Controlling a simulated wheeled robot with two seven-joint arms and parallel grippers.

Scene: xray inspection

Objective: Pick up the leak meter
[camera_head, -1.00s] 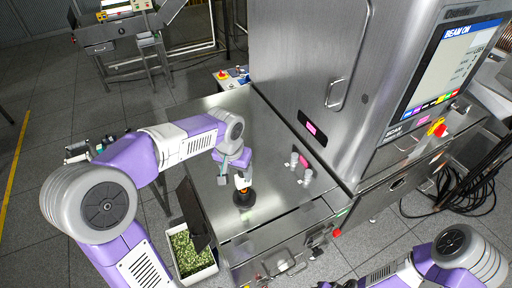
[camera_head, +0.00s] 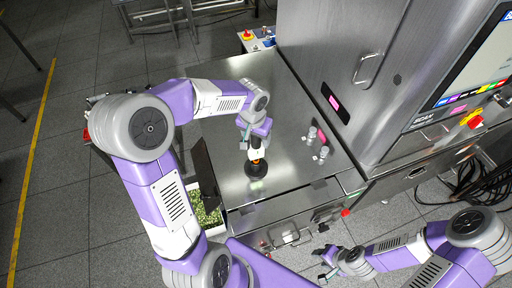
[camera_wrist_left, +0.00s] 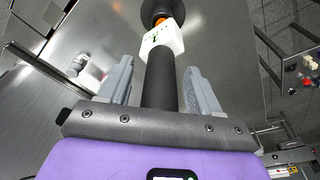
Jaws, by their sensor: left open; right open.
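The leak meter stands upright on the steel table, with a black disc base (camera_head: 256,170), an orange ring and a white block. In the left wrist view its white block (camera_wrist_left: 160,42) and black handle (camera_wrist_left: 159,85) show. My left gripper (camera_head: 254,138) is directly above the meter. In the wrist view its fingers (camera_wrist_left: 158,68) are open on both sides of the handle, with gaps visible. My right gripper (camera_head: 328,262) is open and empty at the bottom, in front of the table and away from the meter.
Small metal cylinders (camera_head: 311,134) and a pink-red item (camera_head: 323,137) stand right of the meter. The X-ray cabinet (camera_head: 350,40) rises behind them. A bin of green bits (camera_head: 208,212) sits left of the table. The left part of the steel tabletop (camera_head: 225,150) is clear.

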